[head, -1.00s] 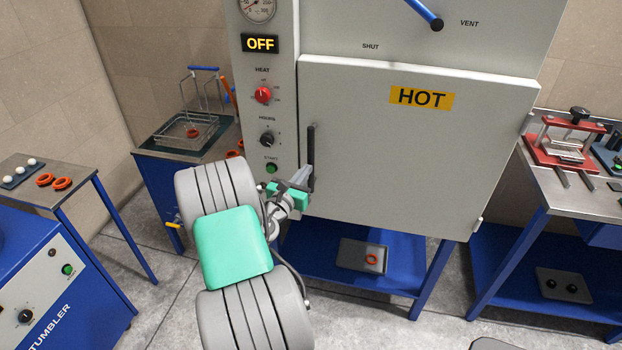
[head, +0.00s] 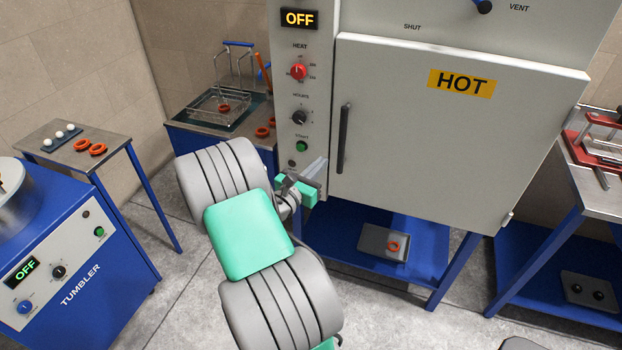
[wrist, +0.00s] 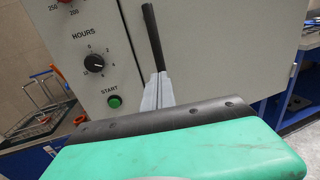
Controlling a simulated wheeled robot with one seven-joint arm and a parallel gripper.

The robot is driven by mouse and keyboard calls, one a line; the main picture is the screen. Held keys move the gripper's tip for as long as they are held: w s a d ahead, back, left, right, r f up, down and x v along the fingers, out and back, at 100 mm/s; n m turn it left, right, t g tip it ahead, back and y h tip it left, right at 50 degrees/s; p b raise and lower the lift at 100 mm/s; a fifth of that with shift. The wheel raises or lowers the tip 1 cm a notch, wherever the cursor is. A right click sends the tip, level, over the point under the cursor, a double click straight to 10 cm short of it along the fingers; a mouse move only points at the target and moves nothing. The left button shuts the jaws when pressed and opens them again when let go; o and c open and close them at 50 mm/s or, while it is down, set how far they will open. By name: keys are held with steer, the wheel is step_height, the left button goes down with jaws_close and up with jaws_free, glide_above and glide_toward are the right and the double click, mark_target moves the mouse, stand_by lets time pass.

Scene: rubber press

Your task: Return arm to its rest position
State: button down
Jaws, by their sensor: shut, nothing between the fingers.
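My gripper (head: 318,168) is shut and empty in front of the lower left part of the grey oven. In the head view it is left of and below the black door handle (head: 344,139), apart from it. In the wrist view my shut fingers (wrist: 158,92) point toward the oven front, and the handle (wrist: 152,36) shows beyond their tips. The oven door (head: 450,130) is closed and carries a yellow HOT sign. The oven display (head: 299,19) reads OFF.
A blue tumbler (head: 75,255) stands at the left, beside a small table (head: 112,142) with orange rings. A bench with a wire basket (head: 222,105) is left of the oven. A blue shelf (head: 340,252) under the oven bears a grey tray (head: 370,250). A press (head: 590,150) stands right.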

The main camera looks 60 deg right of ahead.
steer(key=shift+s+a+f+b, duration=0.15)
steer(key=shift+a+b, duration=0.6)
steer(key=shift+a, duration=0.55)
steer(key=shift+s+a+f+b, duration=0.1)
steer(key=shift+a+b, duration=0.6)
steer(key=shift+a, duration=0.55)
